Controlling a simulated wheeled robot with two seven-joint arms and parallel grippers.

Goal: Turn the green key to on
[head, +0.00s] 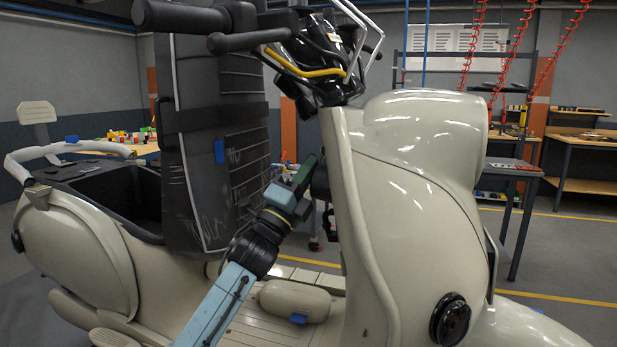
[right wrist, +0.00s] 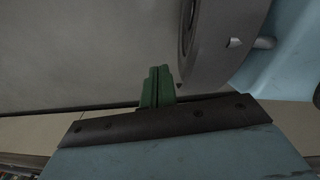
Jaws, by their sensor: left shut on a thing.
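The cream scooter (head: 405,180) stands across the head view with its handlebars at the top. My left gripper (head: 308,165), with green fingers on a blue arm, reaches up to the inner side of the front shield, below the handlebars. It is shut on the green key at a dark fitting there. The key itself is hidden by the fingers and cannot be told apart from them. In the right wrist view my right gripper (right wrist: 157,86) has its green fingers together with nothing between them. It does not show in the head view.
A tall dark grey panelled case (head: 212,140) stands behind the scooter's floorboard. The handlebar (head: 250,40) and bent cables hang above the left gripper. Workbenches (head: 570,150) and red coiled hoses are farther back. A grey rounded part (right wrist: 225,40) is close to the right fingers.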

